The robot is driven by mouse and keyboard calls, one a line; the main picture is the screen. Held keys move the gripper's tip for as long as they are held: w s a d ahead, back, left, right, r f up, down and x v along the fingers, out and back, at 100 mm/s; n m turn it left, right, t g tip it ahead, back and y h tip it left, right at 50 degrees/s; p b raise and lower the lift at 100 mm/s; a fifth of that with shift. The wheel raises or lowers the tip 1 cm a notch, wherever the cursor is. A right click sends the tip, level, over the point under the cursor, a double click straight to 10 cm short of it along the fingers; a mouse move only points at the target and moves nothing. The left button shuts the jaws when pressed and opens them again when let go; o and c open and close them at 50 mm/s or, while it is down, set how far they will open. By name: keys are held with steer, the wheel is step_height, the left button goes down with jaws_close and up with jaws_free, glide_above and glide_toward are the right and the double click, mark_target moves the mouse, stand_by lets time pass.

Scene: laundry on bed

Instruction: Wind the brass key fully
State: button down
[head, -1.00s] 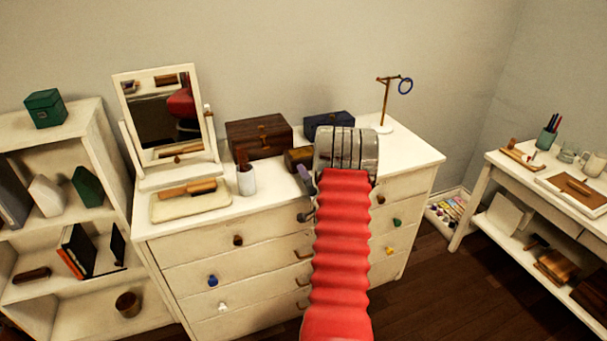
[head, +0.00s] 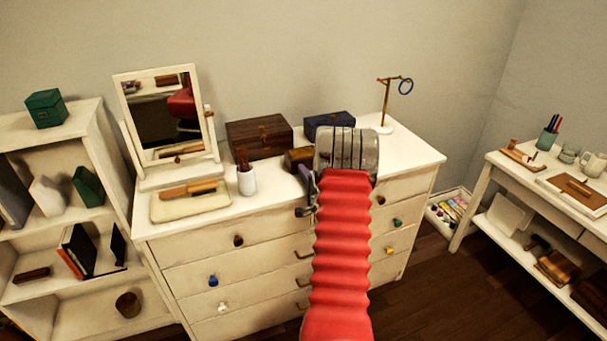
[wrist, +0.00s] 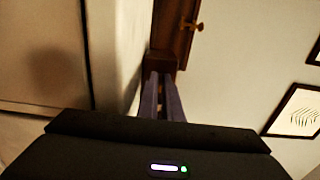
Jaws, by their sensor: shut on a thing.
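My gripper (wrist: 161,98) has its two grey fingers close together at the face of a small wooden box (wrist: 160,62). In the head view this small box (head: 298,157) sits on the dresser top, partly covered by my wrist. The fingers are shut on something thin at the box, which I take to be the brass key. The key itself is hidden between the fingertips, so its angle cannot be seen. In the head view my gripper (head: 306,180) shows only in part at the left of my wrist.
A larger wooden box with a brass clasp (head: 262,136) and a navy box (head: 329,124) stand behind. A white cup (head: 246,181), tray (head: 163,210) and mirror (head: 165,115) are to the left.

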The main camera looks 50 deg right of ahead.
steer(key=c, duration=2)
jaws_free()
steer(key=shift+a+f, duration=0.1)
steer(key=shift+f, duration=0.1)
steer(key=v, duration=1.3)
steer(key=shift+s+a, duration=0.2)
steer(key=shift+s, duration=0.1)
